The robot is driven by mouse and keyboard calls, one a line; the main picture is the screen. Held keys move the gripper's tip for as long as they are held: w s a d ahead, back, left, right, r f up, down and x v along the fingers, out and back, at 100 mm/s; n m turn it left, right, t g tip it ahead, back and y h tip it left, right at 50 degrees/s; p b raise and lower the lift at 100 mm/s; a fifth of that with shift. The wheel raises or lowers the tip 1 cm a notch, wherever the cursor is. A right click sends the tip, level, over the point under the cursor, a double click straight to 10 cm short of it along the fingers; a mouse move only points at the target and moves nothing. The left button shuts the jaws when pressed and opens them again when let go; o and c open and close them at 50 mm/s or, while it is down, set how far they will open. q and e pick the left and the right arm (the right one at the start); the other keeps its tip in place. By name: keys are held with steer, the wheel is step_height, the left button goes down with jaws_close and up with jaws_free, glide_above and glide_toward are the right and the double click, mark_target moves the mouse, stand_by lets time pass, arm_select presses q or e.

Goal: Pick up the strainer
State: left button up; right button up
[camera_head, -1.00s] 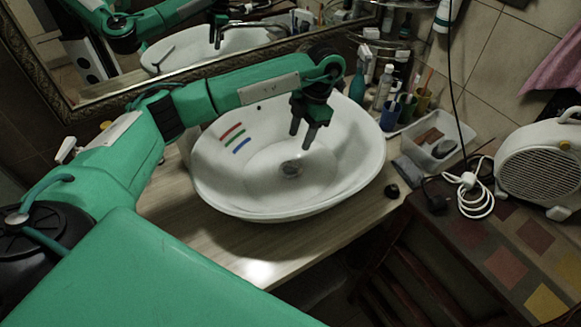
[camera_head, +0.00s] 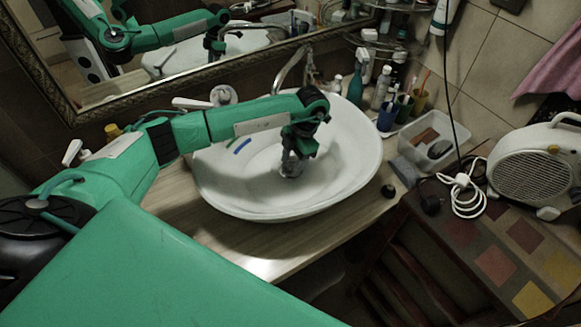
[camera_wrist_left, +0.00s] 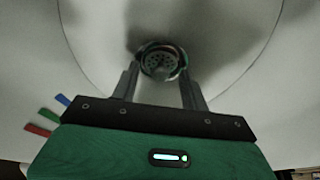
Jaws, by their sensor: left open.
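The strainer (camera_wrist_left: 160,62) is a small round metal piece with holes, at the bottom of the white basin (camera_head: 345,185). In the left wrist view it lies between and just beyond the fingertips. My left gripper (camera_wrist_left: 158,70) is open, with one finger on each side of the strainer; I cannot tell whether they touch it. In the head view the left gripper (camera_head: 290,170) points down into the basin over the drain and hides most of the strainer. My right gripper is not in view.
A faucet (camera_head: 292,65) stands behind the basin, below the mirror. Bottles and cups (camera_head: 388,115), a clear plastic box (camera_head: 430,140) and a white fan heater (camera_head: 535,165) are to the right. Coloured stripes (camera_wrist_left: 42,128) mark the basin wall.

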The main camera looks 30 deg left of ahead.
arm_select(q)
jaws_close()
steer(key=shift+r, duration=0.1)
